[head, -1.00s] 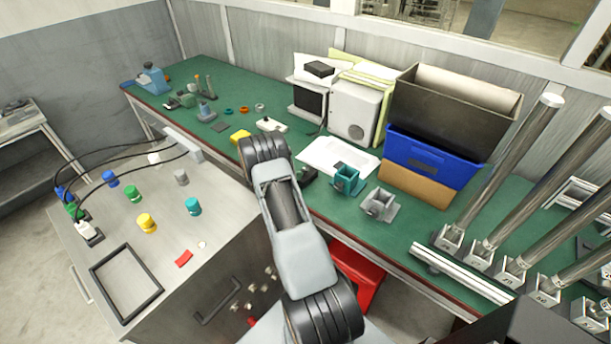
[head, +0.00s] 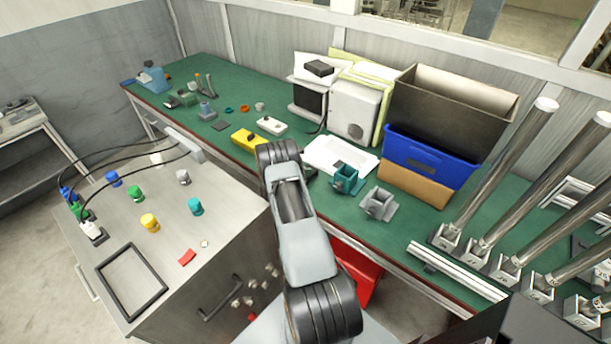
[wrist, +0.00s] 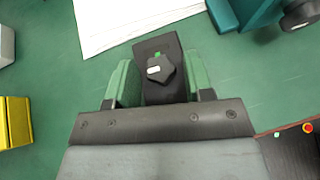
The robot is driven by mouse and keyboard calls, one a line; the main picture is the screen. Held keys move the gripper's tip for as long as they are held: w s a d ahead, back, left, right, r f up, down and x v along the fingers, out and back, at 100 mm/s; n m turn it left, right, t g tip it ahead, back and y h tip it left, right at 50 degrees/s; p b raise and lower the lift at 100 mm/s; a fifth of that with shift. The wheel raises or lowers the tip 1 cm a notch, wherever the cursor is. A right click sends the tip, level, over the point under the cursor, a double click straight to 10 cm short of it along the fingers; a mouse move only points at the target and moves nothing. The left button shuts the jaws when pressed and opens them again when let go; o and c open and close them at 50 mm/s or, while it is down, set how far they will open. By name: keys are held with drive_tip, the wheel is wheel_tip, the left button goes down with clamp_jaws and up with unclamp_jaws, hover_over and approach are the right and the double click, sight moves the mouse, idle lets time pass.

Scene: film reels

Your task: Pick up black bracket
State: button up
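The black bracket (wrist: 146,50) shows in the wrist view as a dark upright plate with a star-shaped black knob and a small green mark. It sits between the two green fingers of my gripper (wrist: 160,84), one on each side and very close. I cannot tell whether the fingers press on it or leave a thin gap. Its lower end is hidden by my gripper's body. In the head view my own arm covers the gripper.
The green bench top (head: 400,223) has white paper (head: 322,150) just beyond the bracket. A teal holder (head: 345,184) and a grey holder (head: 378,205) stand to the right. A yellow box (head: 246,140) lies to the left. Bins (head: 430,148) stand at the back.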

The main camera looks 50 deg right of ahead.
clamp_jaws()
drive_tip(key=shift+r, duration=0.15)
